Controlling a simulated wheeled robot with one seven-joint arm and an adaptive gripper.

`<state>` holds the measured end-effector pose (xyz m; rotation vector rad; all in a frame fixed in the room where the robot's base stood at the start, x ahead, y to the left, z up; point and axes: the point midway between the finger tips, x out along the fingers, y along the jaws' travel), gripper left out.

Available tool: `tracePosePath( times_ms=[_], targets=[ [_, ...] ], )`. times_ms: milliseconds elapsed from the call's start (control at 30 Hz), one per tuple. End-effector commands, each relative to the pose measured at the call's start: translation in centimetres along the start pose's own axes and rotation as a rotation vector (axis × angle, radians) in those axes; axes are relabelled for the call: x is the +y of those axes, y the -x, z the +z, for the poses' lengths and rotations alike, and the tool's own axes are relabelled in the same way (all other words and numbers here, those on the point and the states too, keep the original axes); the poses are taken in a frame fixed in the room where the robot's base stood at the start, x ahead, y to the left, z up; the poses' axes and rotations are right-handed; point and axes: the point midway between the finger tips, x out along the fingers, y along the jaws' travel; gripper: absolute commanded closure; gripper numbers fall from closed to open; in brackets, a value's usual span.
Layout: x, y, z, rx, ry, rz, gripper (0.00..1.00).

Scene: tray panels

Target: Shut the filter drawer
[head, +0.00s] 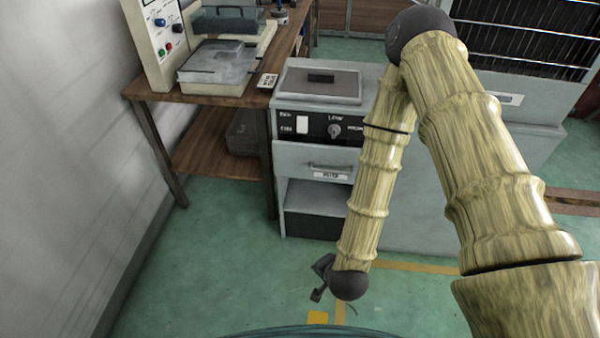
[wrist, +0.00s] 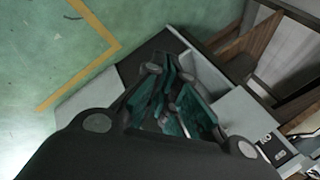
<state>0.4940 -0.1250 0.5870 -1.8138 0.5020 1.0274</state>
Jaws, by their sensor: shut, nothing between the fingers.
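The filter drawer (head: 308,163) is in the front of the grey machine (head: 282,125), below its control panel. It has a bar handle (head: 330,167) and a white label reading FILTER. From this angle I cannot tell exactly how far its front stands out. My gripper (head: 318,285) is low in front of the machine, apart from the drawer and nearer to me. It is shut and empty, and partly hidden behind my wrist in the head view. In the wrist view my gripper (wrist: 166,80) shows dark fingers with green inner parts, with grey machine surfaces beyond.
Below the drawer is a recess with a dark lower part (head: 312,226). A wooden bench (head: 200,98) with instruments stands left of the machine. My arm covers the machine's right side. Green floor (head: 210,270) is clear at the front left.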

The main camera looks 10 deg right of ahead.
Motion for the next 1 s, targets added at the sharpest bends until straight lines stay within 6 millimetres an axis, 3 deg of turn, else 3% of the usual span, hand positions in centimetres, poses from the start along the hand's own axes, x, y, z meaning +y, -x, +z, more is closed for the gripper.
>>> tracePosePath(
  times_ms=[33, 100, 400, 667, 1000],
  targets=[
    [-0.8, -2.0, 0.2, 0.021, -0.083, -0.046, 1.0],
    [-2.6, -3.1, 0.1, 0.048, -0.21, -0.112, 1.0],
    [-10.2, -6.3, -0.9, 0.093, -0.761, -0.42, 1.0],
    [-15.7, -7.0, -2.5, 0.04, -1.229, -0.713, 1.0],
    [-20.6, -5.2, -4.7, -0.148, -1.751, -1.082, 1.0]
  ],
)
